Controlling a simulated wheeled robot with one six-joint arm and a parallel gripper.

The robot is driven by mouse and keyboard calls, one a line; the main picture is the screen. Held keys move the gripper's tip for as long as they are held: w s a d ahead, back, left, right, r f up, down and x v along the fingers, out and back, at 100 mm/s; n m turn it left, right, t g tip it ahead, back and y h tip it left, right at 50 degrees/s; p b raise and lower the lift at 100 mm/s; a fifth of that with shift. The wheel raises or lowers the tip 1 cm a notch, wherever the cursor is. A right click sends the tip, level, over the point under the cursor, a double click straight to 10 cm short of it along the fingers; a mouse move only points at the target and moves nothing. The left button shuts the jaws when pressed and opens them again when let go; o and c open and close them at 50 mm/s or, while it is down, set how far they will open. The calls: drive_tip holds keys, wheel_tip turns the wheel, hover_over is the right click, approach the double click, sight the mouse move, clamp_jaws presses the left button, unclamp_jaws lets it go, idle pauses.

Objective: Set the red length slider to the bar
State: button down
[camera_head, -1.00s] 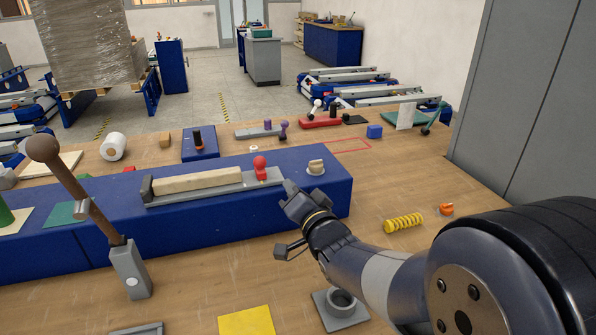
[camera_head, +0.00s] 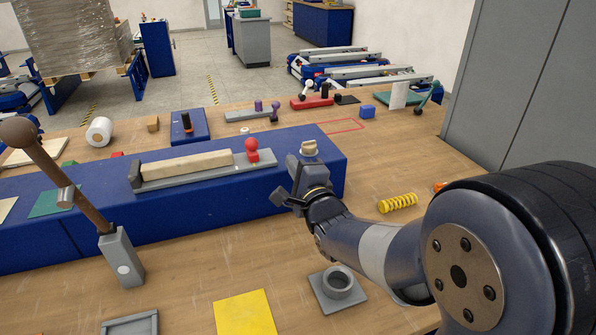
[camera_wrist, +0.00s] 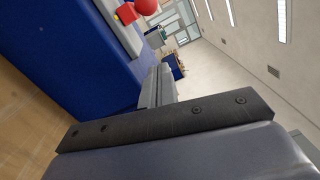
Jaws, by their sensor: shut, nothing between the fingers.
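The red length slider (camera_head: 252,152) has a round knob and stands on a grey rail (camera_head: 215,174) on top of the long blue block. A pale wooden bar (camera_head: 190,167) lies along the rail to the left of the slider, its right end close to the slider. My gripper (camera_head: 294,165) is shut and empty, to the right of the slider and apart from it, by the block's front edge. In the wrist view the red knob (camera_wrist: 145,5) is at the top edge, and the fingers (camera_wrist: 158,85) show in the middle.
The blue block (camera_head: 200,215) spans the left and middle of the bench. A small pale part on a round base (camera_head: 309,150) stands just behind my gripper. A brown-knobbed lever (camera_head: 110,235) rises at the left front.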

sight(268, 163)
drive_tip(key=x, duration=0.5)
drive_tip(key=shift+p, duration=0.35)
drive_tip(key=a, duration=0.3)
drive_tip(key=shift+s+a+r+p, duration=0.1)
drive_tip(key=shift+r+p, duration=0.25)
drive_tip(key=shift+a, duration=0.4)
